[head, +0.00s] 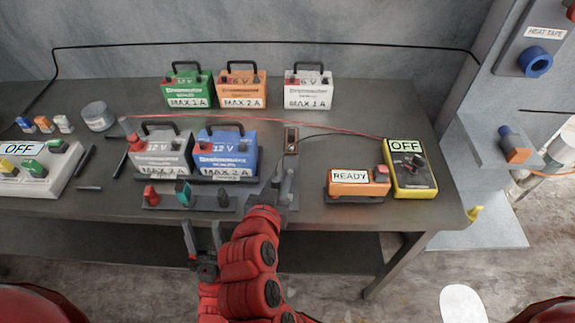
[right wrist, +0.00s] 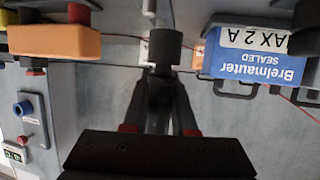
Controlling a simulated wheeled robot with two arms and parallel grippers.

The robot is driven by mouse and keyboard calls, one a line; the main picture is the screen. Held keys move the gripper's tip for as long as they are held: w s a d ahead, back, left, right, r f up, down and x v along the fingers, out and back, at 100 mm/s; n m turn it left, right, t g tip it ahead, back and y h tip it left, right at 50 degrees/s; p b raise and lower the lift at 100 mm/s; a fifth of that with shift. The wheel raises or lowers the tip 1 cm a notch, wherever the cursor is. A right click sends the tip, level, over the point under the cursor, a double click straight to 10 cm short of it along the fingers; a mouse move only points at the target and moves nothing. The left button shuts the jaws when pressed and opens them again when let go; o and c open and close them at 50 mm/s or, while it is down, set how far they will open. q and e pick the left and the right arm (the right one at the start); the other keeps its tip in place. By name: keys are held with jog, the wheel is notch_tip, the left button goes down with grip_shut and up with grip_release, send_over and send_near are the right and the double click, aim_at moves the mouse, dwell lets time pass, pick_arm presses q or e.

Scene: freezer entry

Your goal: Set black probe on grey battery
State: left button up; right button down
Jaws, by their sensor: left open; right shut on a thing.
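The grey battery (head: 163,155) stands on the bench, left of the blue battery (head: 227,158). A probe with a red lower part (head: 133,141) stands at the grey battery's left terminal; I cannot tell if it touches. My right gripper (head: 285,188) is to the right of the blue battery and shut on the black probe. The probe's dark round end (right wrist: 166,46) shows between the fingers in the right wrist view, with the blue battery beside it. My left gripper (head: 203,240) is open and empty at the bench's front edge.
A yellow meter marked OFF (head: 409,172) and an orange READY box (head: 358,186) stand right. Green (head: 187,90), orange (head: 241,91) and white (head: 308,92) batteries stand behind. A rail with coloured clips (head: 165,206) lies in front. Thin red and black wires cross the bench.

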aim_at(274, 185)
jog(key=s, duration=0.2)
jog(key=shift+s+a+r, duration=0.1)
jog(key=shift+s+a, duration=0.25)
jog(key=shift+a, duration=0.05)
jog(key=shift+s+r, duration=0.25)
jog(key=shift+s, duration=0.3)
jog(key=shift+r+p, duration=0.6)
jog(key=shift+r, duration=0.3)
jog(key=shift+r+p, duration=1)
